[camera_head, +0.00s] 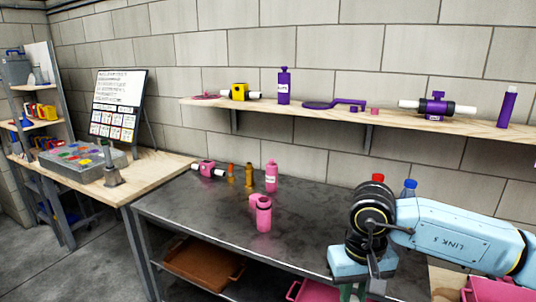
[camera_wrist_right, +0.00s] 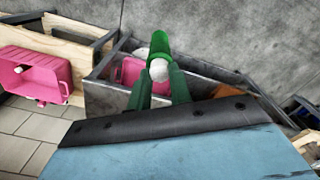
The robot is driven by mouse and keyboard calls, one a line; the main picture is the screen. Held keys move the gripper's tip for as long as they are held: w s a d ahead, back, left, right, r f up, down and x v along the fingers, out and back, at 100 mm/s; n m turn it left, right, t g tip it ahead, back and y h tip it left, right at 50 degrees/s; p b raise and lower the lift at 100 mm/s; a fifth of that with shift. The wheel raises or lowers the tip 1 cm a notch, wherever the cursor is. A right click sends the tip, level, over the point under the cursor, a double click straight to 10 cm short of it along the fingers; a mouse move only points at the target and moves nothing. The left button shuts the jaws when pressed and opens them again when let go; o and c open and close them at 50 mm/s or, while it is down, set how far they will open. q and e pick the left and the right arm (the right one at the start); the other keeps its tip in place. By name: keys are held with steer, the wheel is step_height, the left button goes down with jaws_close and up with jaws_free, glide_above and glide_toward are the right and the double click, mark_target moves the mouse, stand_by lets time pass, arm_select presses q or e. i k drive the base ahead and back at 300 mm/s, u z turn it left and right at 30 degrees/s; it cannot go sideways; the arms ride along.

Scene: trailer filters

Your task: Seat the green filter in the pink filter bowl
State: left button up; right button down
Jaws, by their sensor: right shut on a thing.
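My right gripper (camera_head: 354,290) hangs at the lower right of the head view, pointing down, right of the pink items. In the right wrist view its green fingers (camera_wrist_right: 160,80) are closed on the green filter (camera_wrist_right: 157,45), a green cylinder with a white part at its near end. A pink cup-like piece (camera_head: 264,218), which looks like the pink filter bowl, stands on the dark table, well left of the gripper. Its inside cannot be made out. A taller pink bottle (camera_head: 271,178) with a white label stands behind it. My left gripper is not in view.
A pink housing with white pipe ends (camera_head: 207,168) and small orange and brown pieces (camera_head: 248,175) stand at the back. Red-topped (camera_head: 377,178) and blue (camera_head: 409,188) items stand behind my right arm. A wall shelf (camera_head: 310,115) runs above. The table's (camera_head: 195,225) front left is clear.

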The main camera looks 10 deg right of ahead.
mark_target(264, 214)
steer(key=u, duration=0.9)
steer(key=i, duration=1.45)
steer(key=z, duration=0.3)
